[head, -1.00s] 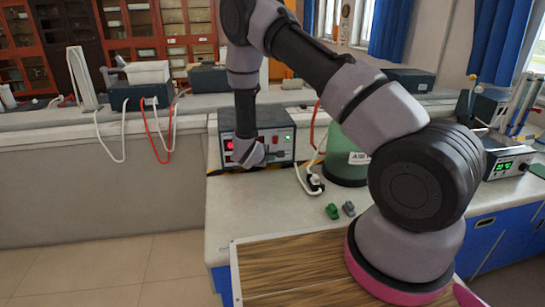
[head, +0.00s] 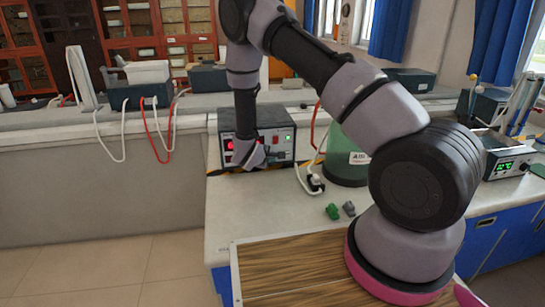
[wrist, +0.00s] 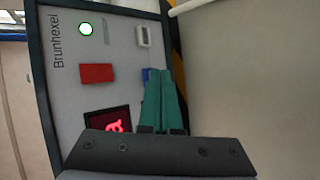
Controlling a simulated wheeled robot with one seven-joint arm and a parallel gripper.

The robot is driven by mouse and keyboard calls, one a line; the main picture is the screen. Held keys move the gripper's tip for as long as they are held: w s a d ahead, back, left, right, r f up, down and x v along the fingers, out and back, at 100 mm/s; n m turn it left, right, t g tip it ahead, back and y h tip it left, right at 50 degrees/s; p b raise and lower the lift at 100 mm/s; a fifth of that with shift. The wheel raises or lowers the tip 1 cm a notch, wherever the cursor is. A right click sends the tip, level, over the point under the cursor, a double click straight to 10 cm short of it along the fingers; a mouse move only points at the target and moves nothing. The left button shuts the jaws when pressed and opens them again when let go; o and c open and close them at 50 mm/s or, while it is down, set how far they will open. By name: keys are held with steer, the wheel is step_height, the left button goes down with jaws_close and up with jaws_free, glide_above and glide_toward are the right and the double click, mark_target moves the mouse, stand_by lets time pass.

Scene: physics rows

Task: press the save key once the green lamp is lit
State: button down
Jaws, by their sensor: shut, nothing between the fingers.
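The dark-framed instrument (head: 226,125) stands on the bench, its light front panel (wrist: 70,95) marked "Brunhexel" in the wrist view. A round lamp (wrist: 86,29) there glows white with a green rim; a green light (head: 288,138) also shows in the head view. The panel has a red key (wrist: 97,73), a blue key (wrist: 147,74) partly hidden by my fingers, and a small whitish part (wrist: 143,35). No key label is readable, so I cannot tell which is save. My gripper (wrist: 165,72) is shut and empty, its teal fingers in front of the panel by the blue key; contact is unclear.
A red-lit display (wrist: 107,121) is partly covered by my gripper body.

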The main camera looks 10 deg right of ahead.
steer(key=shift+s, duration=0.15)
steer(key=shift+s, duration=2.5)
steer(key=s+d+r+m+g+h, duration=0.1)
steer(key=s+d+r+m+g, duration=0.2)
steer(key=r, duration=0.6)
steer(key=s+d+r+m+g, duration=0.1)
steer(key=s+d+r+m, duration=0.25)
steer(key=d+r, duration=0.35)
steer(key=s+d+r+m+g+h, duration=0.1)
steer(key=s+d+r+m+g, duration=0.2)
steer(key=r, duration=0.7)
steer(key=s+a+r+m+t+y, duration=0.2)
steer(key=s+r+y, duration=0.3)
steer(key=s+r, duration=0.4)
steer(key=s+a+r+m+t+y, duration=0.2)
steer(key=s+a+r+m+y, duration=0.2)
steer(key=s+r, duration=0.5)
steer(key=shift+s+a+m+t+y, duration=0.15)
steer(key=shift+s+m+t+y, duration=0.15)
steer(key=shift+s+m+y, duration=0.3)
